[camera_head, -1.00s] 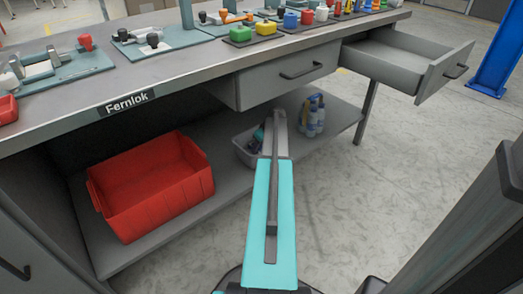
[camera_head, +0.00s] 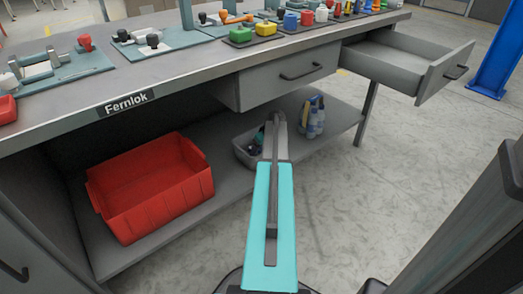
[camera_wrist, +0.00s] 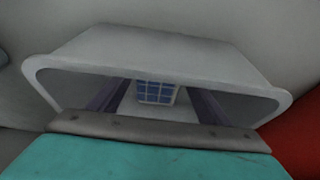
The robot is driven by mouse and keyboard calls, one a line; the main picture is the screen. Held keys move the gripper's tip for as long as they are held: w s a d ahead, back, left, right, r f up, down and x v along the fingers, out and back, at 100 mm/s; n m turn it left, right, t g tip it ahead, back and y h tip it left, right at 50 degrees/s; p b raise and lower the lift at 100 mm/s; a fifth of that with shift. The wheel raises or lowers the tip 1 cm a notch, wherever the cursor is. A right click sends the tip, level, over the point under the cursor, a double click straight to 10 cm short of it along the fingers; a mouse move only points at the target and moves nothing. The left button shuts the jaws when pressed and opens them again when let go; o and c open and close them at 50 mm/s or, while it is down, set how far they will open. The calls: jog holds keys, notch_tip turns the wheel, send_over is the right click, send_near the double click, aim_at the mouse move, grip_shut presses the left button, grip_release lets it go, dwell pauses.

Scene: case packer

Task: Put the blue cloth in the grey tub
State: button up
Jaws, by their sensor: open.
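The grey tub (camera_head: 243,157) stands on the shelf under the bench, partly hidden behind my arm in the head view. In the wrist view the tub (camera_wrist: 160,48) fills the middle, its opening towards me. A blue cloth with a pale grid (camera_wrist: 157,92) shows inside the tub. My gripper (camera_wrist: 157,104) is open, its two dark fingers apart, one on each side of the cloth in the picture. The cloth appears free between the fingers; I cannot tell whether they touch it. In the head view the cloth cannot be made out clearly.
A red crate (camera_head: 150,190) stands on the shelf left of the tub. The bench top (camera_head: 150,80) overhangs the shelf, and an open drawer (camera_head: 415,70) juts out at right. The floor in front is clear.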

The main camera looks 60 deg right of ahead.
jog(key=shift+p+v, duration=1.5)
jog(key=shift+v, duration=2.35)
jog(key=shift+w, duration=0.15)
